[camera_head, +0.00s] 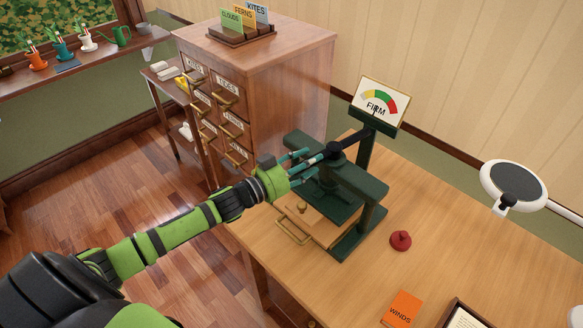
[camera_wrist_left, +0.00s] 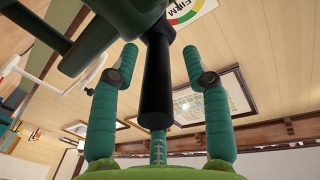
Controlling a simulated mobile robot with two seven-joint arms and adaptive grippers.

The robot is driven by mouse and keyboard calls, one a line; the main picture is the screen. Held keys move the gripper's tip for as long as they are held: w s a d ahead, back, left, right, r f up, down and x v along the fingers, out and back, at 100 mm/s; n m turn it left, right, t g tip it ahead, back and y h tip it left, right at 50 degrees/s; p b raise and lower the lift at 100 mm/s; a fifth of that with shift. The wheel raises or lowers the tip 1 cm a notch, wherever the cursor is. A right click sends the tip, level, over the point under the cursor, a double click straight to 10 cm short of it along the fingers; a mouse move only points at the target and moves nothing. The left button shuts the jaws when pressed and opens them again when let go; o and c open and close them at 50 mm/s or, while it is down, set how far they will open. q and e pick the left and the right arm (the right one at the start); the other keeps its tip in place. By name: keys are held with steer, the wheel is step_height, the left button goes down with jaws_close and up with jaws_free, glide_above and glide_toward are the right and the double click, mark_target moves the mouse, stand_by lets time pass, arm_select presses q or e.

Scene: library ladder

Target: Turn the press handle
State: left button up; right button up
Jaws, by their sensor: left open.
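The dark green press (camera_head: 358,215) stands on the wooden desk. The fingers are open, with a visible gap on each side of the handle. The gauge card (camera_head: 379,103) above the press reads FIRM, with yellow, green and red bands. My right gripper is not in view.
A drawer cabinet (camera_head: 290,80) stands behind the press on the left. A red knobbed object (camera_head: 400,240), an orange WINDS book (camera_head: 402,309) and a white round-headed stand (camera_head: 513,184) are to the right. Bare desk (camera_head: 460,240) lies between them.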

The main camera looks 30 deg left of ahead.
arm_select(q)
steer(key=v, duration=1.1)
steer(key=shift+s, duration=0.2)
stand_by(1.7)
step_height(320, 180, down, 7)
steer(key=s+d+n+g+y, duration=0.2)
steer(key=n+y, duration=0.2)
steer(key=y, duration=0.1)
steer(key=s+d+f+g+y, duration=0.1)
steer(key=s+d+f+g, duration=0.15)
steer(key=s, duration=0.35)
steer(key=s+d+f+n+g+y, duration=0.1)
steer(key=s+d+f+g, duration=0.1)
steer(key=s+g, duration=0.3)
steer(key=s+d+f+g+y, duration=0.1)
steer(key=s+d+f+g, duration=0.15)
steer(key=s, duration=0.35)
steer(key=s+f+g+b, duration=0.1)
steer(key=s+f+g, duration=0.15)
steer(key=f, duration=2.15)
steer(key=s+a+f+b, duration=0.1)
steer(key=s+a+f, duration=0.1)
steer(key=s+f, duration=1.3)
steer(key=shift+s+a+g, duration=0.2)
steer(key=shift+s+g, duration=0.15)
steer(key=shift+s, duration=0.25)
